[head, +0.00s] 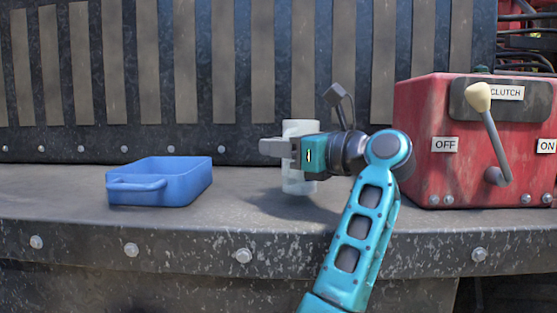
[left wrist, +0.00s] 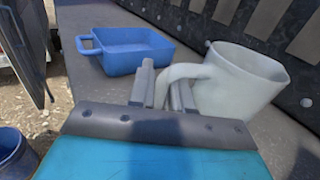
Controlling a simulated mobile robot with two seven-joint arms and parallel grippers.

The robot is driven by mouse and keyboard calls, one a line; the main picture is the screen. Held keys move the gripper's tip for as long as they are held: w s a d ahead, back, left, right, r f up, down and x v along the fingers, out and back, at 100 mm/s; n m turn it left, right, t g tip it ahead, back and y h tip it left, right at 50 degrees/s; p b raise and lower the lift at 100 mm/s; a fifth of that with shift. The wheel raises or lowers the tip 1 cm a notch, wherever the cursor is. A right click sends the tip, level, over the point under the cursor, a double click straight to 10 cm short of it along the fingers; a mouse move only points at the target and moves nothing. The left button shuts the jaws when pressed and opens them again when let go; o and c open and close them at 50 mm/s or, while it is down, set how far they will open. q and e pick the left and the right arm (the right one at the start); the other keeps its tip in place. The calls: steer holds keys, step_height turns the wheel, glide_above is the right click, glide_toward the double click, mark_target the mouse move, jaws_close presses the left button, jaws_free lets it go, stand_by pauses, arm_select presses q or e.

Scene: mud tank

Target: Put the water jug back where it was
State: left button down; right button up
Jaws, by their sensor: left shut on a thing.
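The white water jug (head: 299,185) is upright over the grey ledge (head: 60,205), right of the blue tray; I cannot tell whether its base touches the ledge. My left gripper (head: 276,148) crosses in front of the jug and hides its middle. In the left wrist view the jug (left wrist: 235,85) shows at the right, with its handle between the fingers (left wrist: 162,88) of my left gripper, which is shut on it. My right gripper is in neither view.
The blue tray (head: 160,190) sits empty on the ledge at the left. A red clutch box (head: 425,115) with a lever (head: 490,130) stands at the right. A ribbed wall (head: 190,80) rises behind. The ledge between tray and jug is clear. A blue bucket (left wrist: 14,155) shows lower left in the left wrist view.

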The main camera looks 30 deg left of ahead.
arm_select(q)
steer(key=shift+f, duration=0.9)
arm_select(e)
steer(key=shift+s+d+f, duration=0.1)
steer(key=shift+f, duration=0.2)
arm_select(q)
steer(key=shift+f, duration=0.2)
steer(key=c, duration=1.1)
jaws_free()
steer(key=shift+o, duration=0.2)
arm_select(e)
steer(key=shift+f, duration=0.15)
arm_select(q)
steer(key=shift+r, duration=0.1)
